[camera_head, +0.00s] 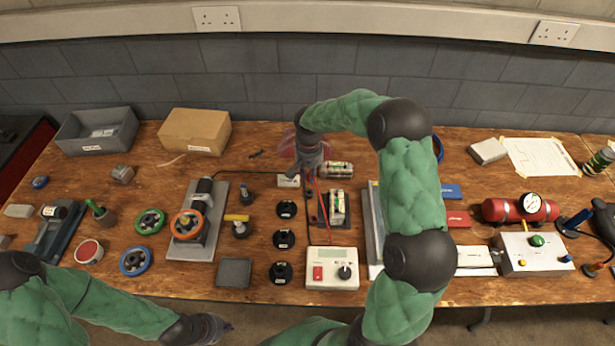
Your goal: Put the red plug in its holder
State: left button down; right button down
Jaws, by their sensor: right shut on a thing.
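My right gripper (296,168) hangs over the back middle of the table, pointing down, and is shut on the red plug. The plug itself is mostly hidden by the gripper. A red lead (319,205) runs from there to a white charger box (333,281) with a red switch and black knob. A small white labelled block (288,181) sits just below the gripper; I cannot tell if it is the plug's holder. One battery (337,206) lies in a dark tray (322,219), another (337,170) behind it. My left gripper (226,327) is at the front edge, jaws unclear.
Several black round knobs (284,239) stand left of the charger. A grey vise-like fixture with an orange wheel (187,225) is further left. A cardboard box (195,130) and grey bin (98,131) stand at the back. My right arm covers the area right of the charger.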

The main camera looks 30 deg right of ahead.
jog(key=shift+f+b, duration=1.45)
jog(key=shift+f, duration=0.8)
jog(key=shift+f+b, duration=0.75)
jog(key=shift+f, duration=0.45)
jog(key=c, duration=1.1)
grip_release()
jog(key=shift+o, duration=0.2)
notch_tip(320, 180, up, 12)
jog(key=shift+r, duration=0.1)
